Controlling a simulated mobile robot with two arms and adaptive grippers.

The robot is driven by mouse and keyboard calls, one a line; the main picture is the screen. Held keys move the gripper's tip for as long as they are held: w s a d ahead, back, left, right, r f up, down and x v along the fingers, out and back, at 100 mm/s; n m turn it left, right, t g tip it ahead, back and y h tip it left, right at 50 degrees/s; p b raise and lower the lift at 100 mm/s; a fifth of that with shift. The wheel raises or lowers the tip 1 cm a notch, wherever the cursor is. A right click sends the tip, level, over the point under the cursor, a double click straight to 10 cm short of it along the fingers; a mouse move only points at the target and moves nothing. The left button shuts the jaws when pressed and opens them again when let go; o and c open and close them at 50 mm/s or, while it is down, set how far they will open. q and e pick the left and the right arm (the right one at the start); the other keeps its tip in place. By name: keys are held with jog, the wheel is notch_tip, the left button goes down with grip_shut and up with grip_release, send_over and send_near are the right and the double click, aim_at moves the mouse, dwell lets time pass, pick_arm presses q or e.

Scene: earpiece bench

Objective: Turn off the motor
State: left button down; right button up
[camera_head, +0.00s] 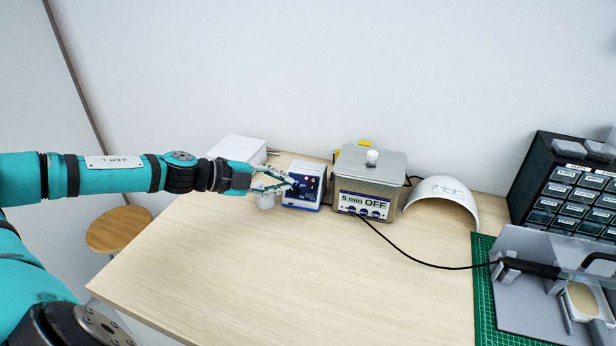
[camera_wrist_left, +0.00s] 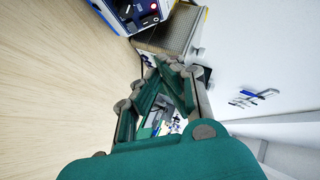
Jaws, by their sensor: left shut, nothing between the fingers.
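A small blue-and-white box with a dark control panel (camera_head: 308,186) stands near the back of the bench; it looks like the motor's control unit. Its panel carries a red mark and light knobs, too small to read. It also shows at the top of the left wrist view (camera_wrist_left: 128,14), with a red button or light. My left gripper (camera_head: 289,183) comes in from the left, shut and empty. Its fingertips overlap the panel's left side in the head view; I cannot tell whether they touch it. In the left wrist view the gripper (camera_wrist_left: 160,66) points upward. My right gripper is not in view.
A steel tank labelled "5 min OFF" (camera_head: 371,165) stands right of the box, with a white arched cover (camera_head: 443,192) beyond. A black cable crosses the bench. The front of the bench (camera_head: 300,270) is clear.

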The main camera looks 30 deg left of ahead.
aim_at(313, 184)
pick_arm(q)
jog(key=p+x, duration=0.2)
jog(key=x, duration=0.1)
jog(key=a+p+x, duration=0.1)
jog(key=p+x, duration=0.3)
jog(key=x, duration=0.1)
jog(key=shift+w+a+f, duration=0.2)
jog(key=shift+w+f, duration=0.25)
jog(key=shift+w, duration=0.15)
jog(key=shift+w+a+f, duration=0.2)
jog(key=shift+w+f, duration=0.1)
jog(key=shift+w, duration=0.05)
jog(key=shift+w+r+p, duration=0.1)
jog(key=shift+r+p, duration=0.05)
jog(key=shift+p, duration=0.15)
jog(key=shift+w+a, duration=0.1)
jog(key=shift+w, duration=0.05)
jog(key=shift+r+p, duration=0.6)
jog(key=shift+p, duration=0.5)
